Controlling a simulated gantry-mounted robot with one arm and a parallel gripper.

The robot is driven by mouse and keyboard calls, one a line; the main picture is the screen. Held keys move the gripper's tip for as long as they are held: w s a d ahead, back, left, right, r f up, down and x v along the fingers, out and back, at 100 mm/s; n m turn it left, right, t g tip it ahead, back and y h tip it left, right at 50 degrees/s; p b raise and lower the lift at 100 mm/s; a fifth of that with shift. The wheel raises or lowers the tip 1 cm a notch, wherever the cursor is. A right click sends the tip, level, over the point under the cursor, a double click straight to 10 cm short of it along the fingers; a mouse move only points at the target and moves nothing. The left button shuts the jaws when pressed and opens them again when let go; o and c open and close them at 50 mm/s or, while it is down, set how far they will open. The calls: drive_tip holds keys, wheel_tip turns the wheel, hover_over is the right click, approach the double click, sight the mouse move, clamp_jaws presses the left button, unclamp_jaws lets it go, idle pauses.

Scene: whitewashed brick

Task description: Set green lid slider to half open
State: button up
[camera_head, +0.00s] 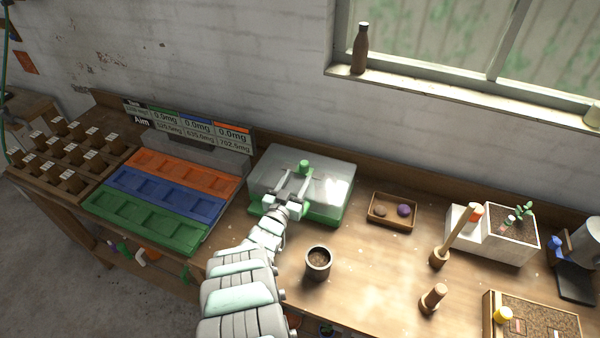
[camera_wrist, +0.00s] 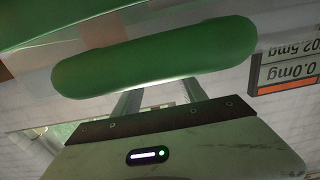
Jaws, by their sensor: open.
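A box with a clear lid and a green base (camera_head: 330,217) stands on the bench, left of centre in the head view. A small green knob (camera_head: 305,166) stands up at the top of its lid (camera_head: 335,183). My gripper (camera_head: 293,184) is open over the box, with its fingers reaching toward the knob. In the wrist view a rounded green bar (camera_wrist: 155,58) lies across the finger ends of my gripper (camera_wrist: 161,93) and hides the tips. I cannot tell whether the fingers touch it. How far the lid stands open is unclear.
Orange, blue and green trays (camera_head: 160,200) lie left of the box, below a display board (camera_head: 190,127). A dark cup (camera_head: 318,263) stands in front and a wooden tray (camera_head: 392,211) to the right. A planter (camera_head: 495,235) stands farther right.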

drive_tip(key=p+v, duration=0.3)
drive_tip(key=v, duration=0.1)
drive_tip(key=shift+s+a+r+p, duration=0.15)
drive_tip(key=shift+s+r+p, duration=0.1)
drive_tip(key=shift+p, duration=0.15)
drive_tip(key=shift+s+a+f+p, duration=0.2)
drive_tip(key=shift+s+p, duration=0.25)
drive_tip(key=shift+s, duration=0.15)
